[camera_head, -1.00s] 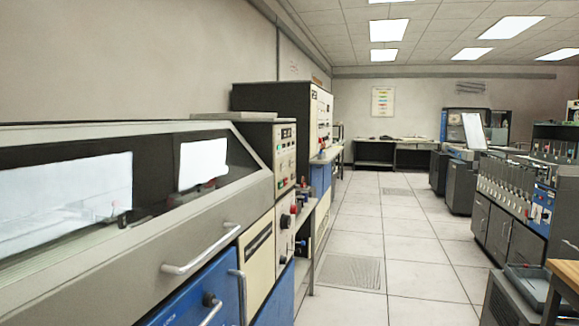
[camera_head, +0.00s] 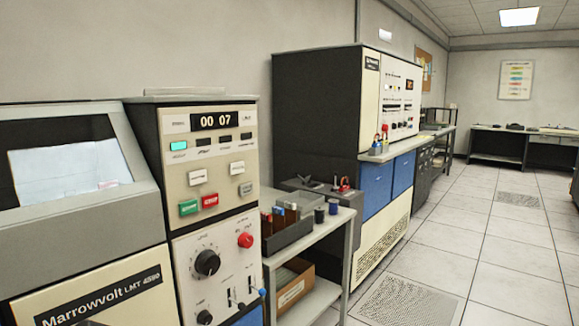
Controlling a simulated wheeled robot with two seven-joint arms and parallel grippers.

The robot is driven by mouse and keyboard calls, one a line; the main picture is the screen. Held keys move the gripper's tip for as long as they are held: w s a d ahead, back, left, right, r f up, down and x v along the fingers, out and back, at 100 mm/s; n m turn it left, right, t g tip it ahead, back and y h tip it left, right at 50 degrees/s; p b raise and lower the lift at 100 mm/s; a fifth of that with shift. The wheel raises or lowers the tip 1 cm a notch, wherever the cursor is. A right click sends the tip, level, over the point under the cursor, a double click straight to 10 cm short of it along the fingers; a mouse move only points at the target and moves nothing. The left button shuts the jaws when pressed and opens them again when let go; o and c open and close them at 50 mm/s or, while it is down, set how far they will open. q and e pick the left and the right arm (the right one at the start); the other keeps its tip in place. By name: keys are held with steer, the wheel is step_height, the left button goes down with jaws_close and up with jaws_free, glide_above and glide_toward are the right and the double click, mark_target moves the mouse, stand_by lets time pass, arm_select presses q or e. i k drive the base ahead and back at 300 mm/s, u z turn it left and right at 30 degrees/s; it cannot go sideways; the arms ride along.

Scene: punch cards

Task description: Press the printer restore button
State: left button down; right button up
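The printer (camera_head: 75,190), labelled Marrowvolt LMT 4580, stands at the left with a slanted window in its cover. The panel bears a green button (camera_head: 188,208), a red button (camera_head: 210,200) and several white or grey buttons, such as one white button (camera_head: 237,168). The button labels are too small to read, so I cannot tell which is restore. A cyan lamp (camera_head: 178,146) is lit. Neither of my grippers is in view.
Below the panel are a large black knob (camera_head: 207,262) and a round red button (camera_head: 245,240). A grey side table (camera_head: 340,222) with boxes and cups stands right of the printer. A tall black and cream cabinet (camera_head: 320,120) stands beyond. The tiled floor (camera_head: 440,235) at right is clear.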

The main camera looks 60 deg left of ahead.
mark_target(200, 176)
steer(key=i, duration=0.9)
steer(key=u, duration=2.05)
